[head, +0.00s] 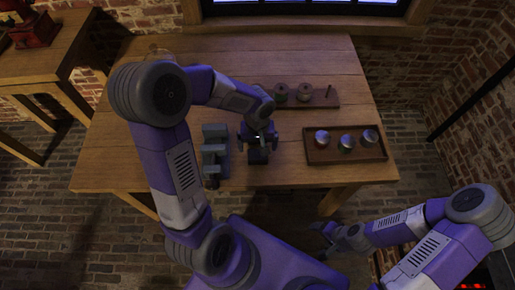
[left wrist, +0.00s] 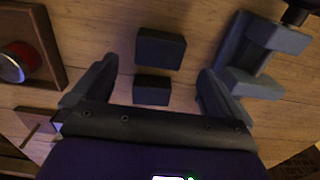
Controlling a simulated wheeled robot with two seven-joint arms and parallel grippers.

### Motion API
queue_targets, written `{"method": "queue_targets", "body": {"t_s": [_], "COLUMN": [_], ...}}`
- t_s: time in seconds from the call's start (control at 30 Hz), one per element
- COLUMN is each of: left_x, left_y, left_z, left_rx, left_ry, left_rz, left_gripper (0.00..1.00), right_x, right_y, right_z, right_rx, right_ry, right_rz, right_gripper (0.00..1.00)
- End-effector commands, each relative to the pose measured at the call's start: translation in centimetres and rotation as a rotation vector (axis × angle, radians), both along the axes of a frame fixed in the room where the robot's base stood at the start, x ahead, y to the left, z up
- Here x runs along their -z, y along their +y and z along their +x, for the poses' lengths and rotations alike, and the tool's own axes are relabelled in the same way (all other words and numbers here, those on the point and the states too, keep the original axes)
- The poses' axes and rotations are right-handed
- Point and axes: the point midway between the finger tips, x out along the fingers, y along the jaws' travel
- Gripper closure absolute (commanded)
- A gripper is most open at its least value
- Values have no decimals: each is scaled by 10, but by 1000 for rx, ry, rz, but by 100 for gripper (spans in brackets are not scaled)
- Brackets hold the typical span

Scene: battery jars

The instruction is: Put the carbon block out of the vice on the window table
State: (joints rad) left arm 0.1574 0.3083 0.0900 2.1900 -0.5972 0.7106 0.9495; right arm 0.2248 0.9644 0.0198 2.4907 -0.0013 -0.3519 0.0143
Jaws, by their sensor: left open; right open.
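The window table (head: 180,65) stands below the window. The grey vice (head: 214,150) stands near its front edge; it also shows at the right of the left wrist view (left wrist: 262,55). My left gripper (head: 258,146) is open just right of the vice. A dark block, which looks like the carbon block (left wrist: 160,48), lies outside the vice on the wood, ahead of the spread fingers. A second dark piece (left wrist: 152,90) shows between the fingers; I cannot tell whether they are separate. My right gripper (head: 335,237) is open and empty, in front of the table.
A wooden tray (head: 315,156) with three round metal-topped jars stands at the right of the table. A wooden rack (head: 322,99) with small round items and a peg is behind. A side table (head: 45,52) stands at the left.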

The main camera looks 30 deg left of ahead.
Motion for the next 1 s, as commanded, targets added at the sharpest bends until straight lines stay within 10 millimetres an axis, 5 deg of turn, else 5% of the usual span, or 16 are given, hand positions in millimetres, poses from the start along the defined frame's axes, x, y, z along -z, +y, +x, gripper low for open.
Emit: {"method": "queue_targets", "body": {"t_s": [0.1,0.3,1.0], "left_x": [-28,-49,-52], "left_y": [0,0,0], "left_z": [1,0,0], "left_rx": [0,0,0], "left_ry": [-6,-2,0], "left_rz": [0,1,0], "left_gripper": [0,0,0], "right_x": [-10,-16,-16], "right_y": [0,0,0], "right_z": [0,0,0], "right_rx": [0,0,0], "right_ry": [0,0,0], "right_rz": [0,0,0], "right_gripper": [23,23,23]}}
